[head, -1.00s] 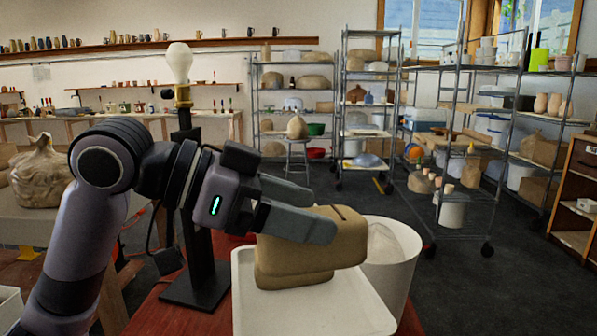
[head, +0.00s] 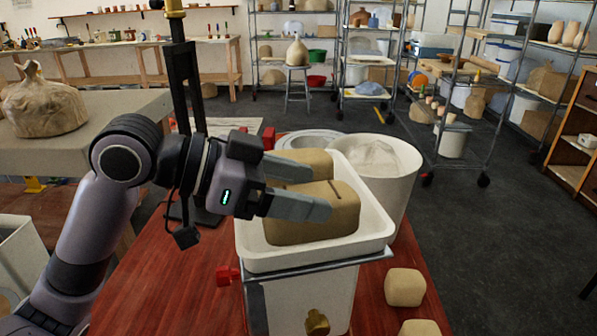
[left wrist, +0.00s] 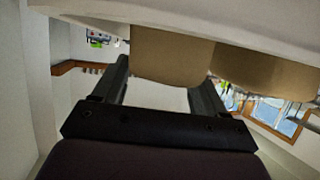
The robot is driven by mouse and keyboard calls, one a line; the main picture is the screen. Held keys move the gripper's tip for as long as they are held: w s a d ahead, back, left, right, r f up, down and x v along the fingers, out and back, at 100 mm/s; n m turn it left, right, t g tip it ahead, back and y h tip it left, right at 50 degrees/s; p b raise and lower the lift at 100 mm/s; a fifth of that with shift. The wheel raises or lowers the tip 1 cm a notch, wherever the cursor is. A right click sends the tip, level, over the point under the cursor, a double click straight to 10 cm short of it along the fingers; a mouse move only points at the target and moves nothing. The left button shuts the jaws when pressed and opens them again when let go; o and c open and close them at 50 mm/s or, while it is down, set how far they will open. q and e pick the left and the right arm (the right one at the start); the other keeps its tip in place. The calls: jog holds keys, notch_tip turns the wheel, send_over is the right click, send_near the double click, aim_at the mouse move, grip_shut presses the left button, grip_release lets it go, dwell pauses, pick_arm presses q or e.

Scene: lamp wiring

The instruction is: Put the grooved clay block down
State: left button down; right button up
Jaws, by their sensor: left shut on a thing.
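The grooved clay block (head: 346,210) is tan, with a dark slot in its top. It is low inside the white tray (head: 377,232); I cannot tell if it touches the tray floor. My left gripper (head: 320,197) reaches in from the left, shut on this block, with one finger along its near side. A second tan clay block (head: 305,158) sits just behind it in the tray. In the left wrist view, the held block (left wrist: 168,58) shows between the fingers and the other block (left wrist: 265,72) beside it. My right gripper is not in view.
The tray stands on a white box (head: 312,293) on the red table (head: 185,290). A white bucket (head: 390,170) is close behind. The black lamp post (head: 183,85) stands left of the tray. Small clay cubes (head: 405,287) lie at the right.

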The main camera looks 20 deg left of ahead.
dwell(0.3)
pick_arm(q)
jog(key=shift+c, duration=0.2)
grip_release()
jog(key=shift+f, duration=0.15)
jog(key=shift+a, duration=0.1)
jog(key=b+v, duration=0.1)
jog(key=v, duration=1.1)
